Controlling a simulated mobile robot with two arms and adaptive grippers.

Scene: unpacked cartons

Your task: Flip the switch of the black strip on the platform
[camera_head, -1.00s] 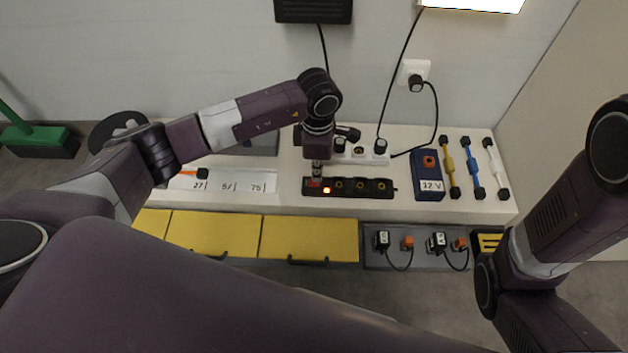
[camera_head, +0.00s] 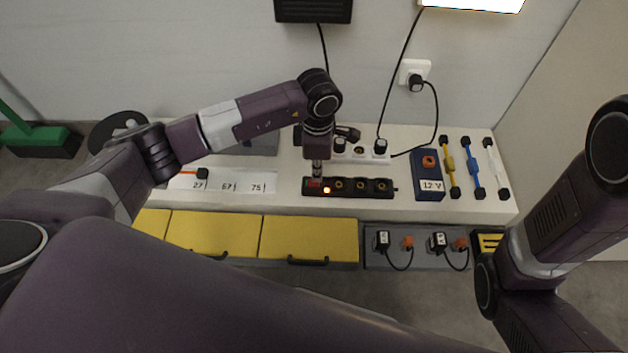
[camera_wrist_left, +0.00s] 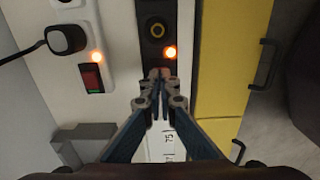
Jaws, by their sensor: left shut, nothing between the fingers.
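The black strip (camera_head: 348,187) lies on the white platform (camera_head: 420,208) near its front edge, with several round sockets in a row. Its red switch (camera_head: 314,183) is at the left end, beside a lit orange lamp (camera_head: 326,190). My left gripper (camera_head: 317,176) points down right at the switch, fingers shut and empty. In the left wrist view the shut fingertips (camera_wrist_left: 160,73) cover most of the switch, so I cannot tell its position or whether they touch. The strip's lit lamp (camera_wrist_left: 170,51) shows just beyond them. My right gripper is outside the frames.
A white strip (camera_head: 360,151) with plugs lies behind; in the left wrist view its red switch (camera_wrist_left: 91,77) and lit lamp show. A blue 12 V box (camera_head: 428,174) and yellow, blue and white bars stand right. Yellow drawers (camera_head: 310,239) are below the platform's front.

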